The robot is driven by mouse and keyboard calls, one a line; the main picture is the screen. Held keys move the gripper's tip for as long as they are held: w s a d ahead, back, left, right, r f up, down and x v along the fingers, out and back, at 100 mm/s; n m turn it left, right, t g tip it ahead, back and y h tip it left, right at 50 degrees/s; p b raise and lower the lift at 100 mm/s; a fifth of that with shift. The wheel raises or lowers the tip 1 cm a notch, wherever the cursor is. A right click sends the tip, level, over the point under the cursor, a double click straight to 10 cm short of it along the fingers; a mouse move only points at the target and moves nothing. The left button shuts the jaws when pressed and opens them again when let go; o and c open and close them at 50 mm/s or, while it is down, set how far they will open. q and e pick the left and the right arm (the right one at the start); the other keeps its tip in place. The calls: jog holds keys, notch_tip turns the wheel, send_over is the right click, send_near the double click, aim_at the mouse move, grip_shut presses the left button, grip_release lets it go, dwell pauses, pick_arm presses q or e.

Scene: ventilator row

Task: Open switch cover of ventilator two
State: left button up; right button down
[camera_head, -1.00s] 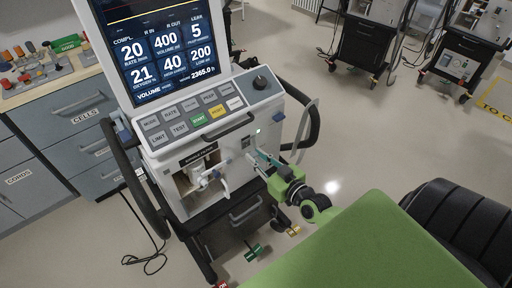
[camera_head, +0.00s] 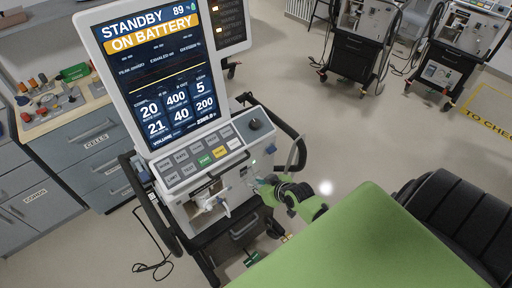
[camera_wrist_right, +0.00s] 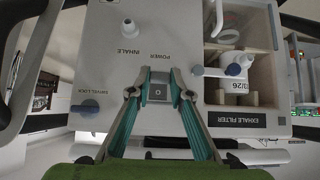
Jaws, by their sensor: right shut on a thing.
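The ventilator (camera_head: 208,168) stands in front of me, its screen (camera_head: 165,75) reading STANDBY, ON BATTERY. My right gripper (camera_head: 257,182) is at the right part of its front panel. In the right wrist view the two teal-lined fingers (camera_wrist_right: 158,86) are closed in on the small grey switch cover (camera_wrist_right: 158,93) beside the POWER label. A small square mark shows on the cover. Whether the cover is lifted at all, I cannot tell. My left gripper is not in view.
The exhale filter bay (camera_wrist_right: 240,75) with its white fitting is beside the switch. A blue swivel lock knob (camera_wrist_right: 88,106) is on the other side. A grey drawer cabinet (camera_head: 90,150) stands at left. Other ventilators (camera_head: 362,45) stand at the back right, with open floor between.

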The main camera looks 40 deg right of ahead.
aim_at(256, 183)
jog(key=shift+w+r+g, duration=0.1)
jog(key=shift+r+g, duration=0.7)
jog(key=shift+g, duration=0.2)
jog(key=r+g, duration=0.1)
jog(key=g, duration=0.1)
jog(key=shift+d+r+g, duration=0.1)
jog(key=shift+r+g, duration=0.1)
jog(key=shift+g, duration=0.1)
jog(key=g, duration=0.1)
jog(key=r+g, duration=0.1)
jog(key=g, duration=0.1)
jog(key=r+g, duration=0.1)
jog(key=g, duration=0.1)
jog(key=shift+w+r+h, duration=0.25)
jog(key=shift+w+h, duration=0.05)
jog(key=shift+w, duration=0.05)
jog(key=c, duration=1.8)
grip_release()
jog(key=shift+g, duration=0.3)
jog(key=shift+c, duration=0.2)
